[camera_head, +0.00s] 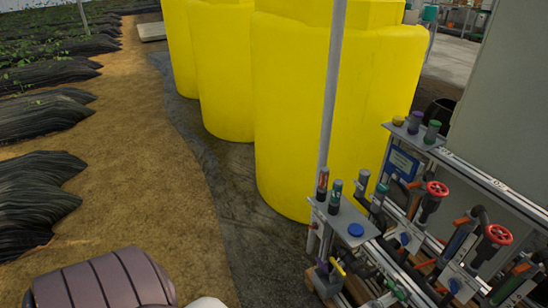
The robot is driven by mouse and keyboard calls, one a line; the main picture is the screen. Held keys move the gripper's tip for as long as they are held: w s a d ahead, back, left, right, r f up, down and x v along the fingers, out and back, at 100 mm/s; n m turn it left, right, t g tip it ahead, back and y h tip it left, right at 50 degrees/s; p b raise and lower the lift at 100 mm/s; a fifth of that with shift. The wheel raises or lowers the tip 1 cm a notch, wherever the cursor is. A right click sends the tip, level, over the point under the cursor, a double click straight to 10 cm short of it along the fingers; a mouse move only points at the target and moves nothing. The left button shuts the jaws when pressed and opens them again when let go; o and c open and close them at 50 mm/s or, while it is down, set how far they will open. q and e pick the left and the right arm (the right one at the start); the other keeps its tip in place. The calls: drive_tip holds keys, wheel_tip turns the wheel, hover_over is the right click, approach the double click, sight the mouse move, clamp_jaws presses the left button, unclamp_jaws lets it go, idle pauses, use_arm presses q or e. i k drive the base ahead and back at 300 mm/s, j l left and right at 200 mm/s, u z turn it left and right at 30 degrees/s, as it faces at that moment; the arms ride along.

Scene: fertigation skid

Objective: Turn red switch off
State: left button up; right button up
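The fertigation skid (480,168) stands at the lower right. It carries two red round handwheels: one red handwheel (437,188) is farther back and another red handwheel (499,234) is nearer, close to the right edge. A dark cylinder with a red band (323,181) stands on the skid's left plate. Orange-red lever handles (462,220) also show among the valves. I cannot tell which of these is the red switch, or its position. Neither of my grippers is in view. A part of what looks like my own arm fills the bottom left.
Large yellow tanks (300,110) stand behind the skid, with a thin grey post (331,100) in front. A grey cabinet (505,105) rises at the right. Bare brown ground (130,150) lies open at the left, beside black plastic-covered beds (35,185).

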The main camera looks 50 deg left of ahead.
sight(314, 226)
drive_tip(key=u, duration=1.1)
